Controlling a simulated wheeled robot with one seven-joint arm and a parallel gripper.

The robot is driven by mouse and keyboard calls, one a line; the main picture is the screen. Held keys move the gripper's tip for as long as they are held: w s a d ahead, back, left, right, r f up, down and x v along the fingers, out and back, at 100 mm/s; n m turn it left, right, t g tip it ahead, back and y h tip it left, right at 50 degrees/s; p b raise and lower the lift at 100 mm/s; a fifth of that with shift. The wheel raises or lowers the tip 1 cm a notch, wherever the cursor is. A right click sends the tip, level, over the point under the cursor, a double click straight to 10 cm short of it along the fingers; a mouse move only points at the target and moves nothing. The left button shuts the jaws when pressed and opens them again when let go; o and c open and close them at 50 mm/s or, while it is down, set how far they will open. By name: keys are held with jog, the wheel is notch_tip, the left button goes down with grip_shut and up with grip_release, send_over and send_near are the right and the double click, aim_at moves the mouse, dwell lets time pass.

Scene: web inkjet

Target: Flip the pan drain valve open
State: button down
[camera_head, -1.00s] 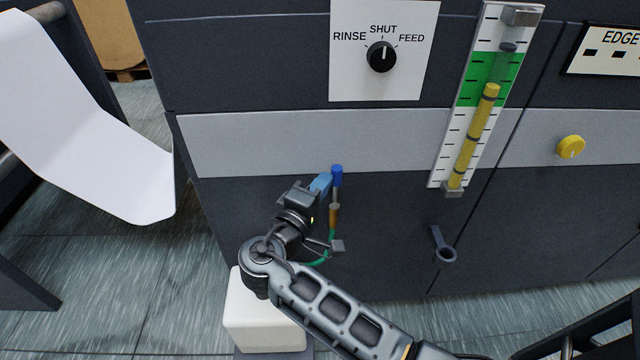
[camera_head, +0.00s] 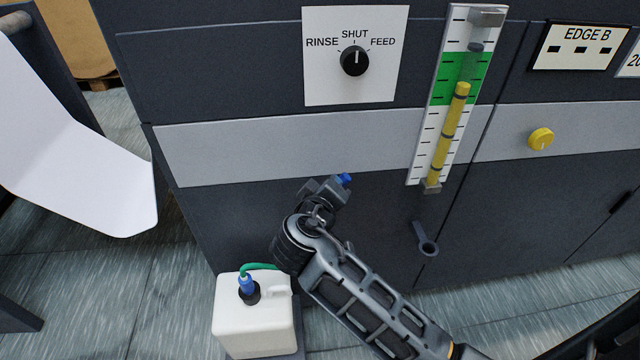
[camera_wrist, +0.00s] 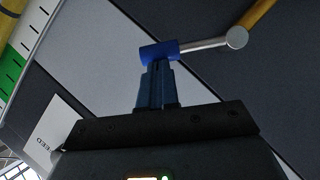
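The drain valve's lever shows in the wrist view as a blue end grip (camera_wrist: 160,51) on a silver rod (camera_wrist: 205,45), joined by a round pivot to a brass-coloured pipe (camera_wrist: 258,14). My gripper (camera_wrist: 157,66) has its two blue fingers close together, with the tips at the blue grip. They appear to touch it, but I cannot tell whether they clasp it. In the head view, only the blue grip (camera_head: 344,179) shows past my gripper; my wrist hides the rod and pipe.
A white jug (camera_head: 255,315) with a blue fitting and green hose (camera_head: 260,266) stands below, left of my arm. A grey ring-ended lever (camera_head: 427,242) is on the dark cabinet to the right. A dial (camera_head: 354,60), gauge (camera_head: 450,110) and yellow knob (camera_head: 541,139) are above.

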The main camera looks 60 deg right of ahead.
jog(key=s+d+f+m+t+y+b, duration=0.2)
jog(key=s+d+f+m+t+y, duration=0.1)
jog(key=s+f+m+y, duration=0.1)
jog(key=shift+s+d+f+m, duration=0.4)
jog(key=shift+f+m, duration=0.3)
jog(key=shift+f, duration=0.35)
jog(key=shift+s+f, duration=0.1)
jog(key=shift+f, duration=0.05)
